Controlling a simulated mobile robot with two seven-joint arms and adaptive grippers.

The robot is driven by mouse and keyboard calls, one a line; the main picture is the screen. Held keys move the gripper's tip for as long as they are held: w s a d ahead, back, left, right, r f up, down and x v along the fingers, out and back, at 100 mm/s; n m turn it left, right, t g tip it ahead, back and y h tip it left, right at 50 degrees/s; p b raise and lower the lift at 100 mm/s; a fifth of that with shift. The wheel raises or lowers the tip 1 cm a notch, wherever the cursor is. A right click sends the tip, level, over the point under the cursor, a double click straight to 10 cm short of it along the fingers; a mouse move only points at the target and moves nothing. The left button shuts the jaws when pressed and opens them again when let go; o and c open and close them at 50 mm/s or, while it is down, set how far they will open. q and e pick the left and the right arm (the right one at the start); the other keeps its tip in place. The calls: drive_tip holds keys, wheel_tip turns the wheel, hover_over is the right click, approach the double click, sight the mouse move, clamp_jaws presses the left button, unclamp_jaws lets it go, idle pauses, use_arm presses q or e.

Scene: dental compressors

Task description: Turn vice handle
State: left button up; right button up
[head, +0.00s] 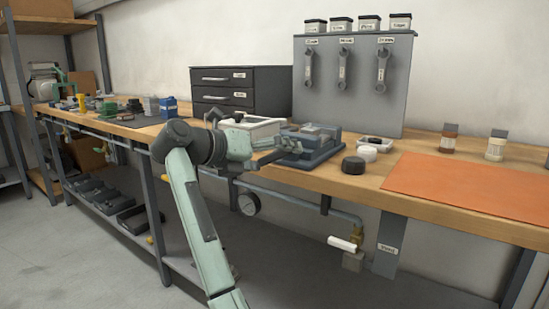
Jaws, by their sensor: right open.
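A blue-grey vice (312,152) sits on the wooden bench near its front edge, right of the picture's middle. My right gripper (278,153) is at the left front side of the vice, pointing right toward it. Its fingers are open and nothing shows between them. I cannot tell whether a finger touches the vice. The vice handle cannot be made out; the gripper covers the vice's left front side. My left gripper is not in view.
A white tray (262,129) stands behind my gripper. A black round puck (353,165) and an orange mat (470,185) lie right of the vice. A dark drawer cabinet (272,95) stands behind. A pipe with a white-handled valve (342,243) and a gauge (249,204) hang below the bench edge.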

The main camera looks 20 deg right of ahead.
sight(271, 156)
drive_tip(key=v, duration=0.6)
drive_tip(key=shift+s+a+r, duration=0.1)
drive_tip(key=shift+a+r, duration=0.1)
drive_tip(key=shift+s+a+r, duration=0.1)
drive_tip(key=shift+s+a, duration=0.15)
drive_tip(key=shift+a, duration=0.2)
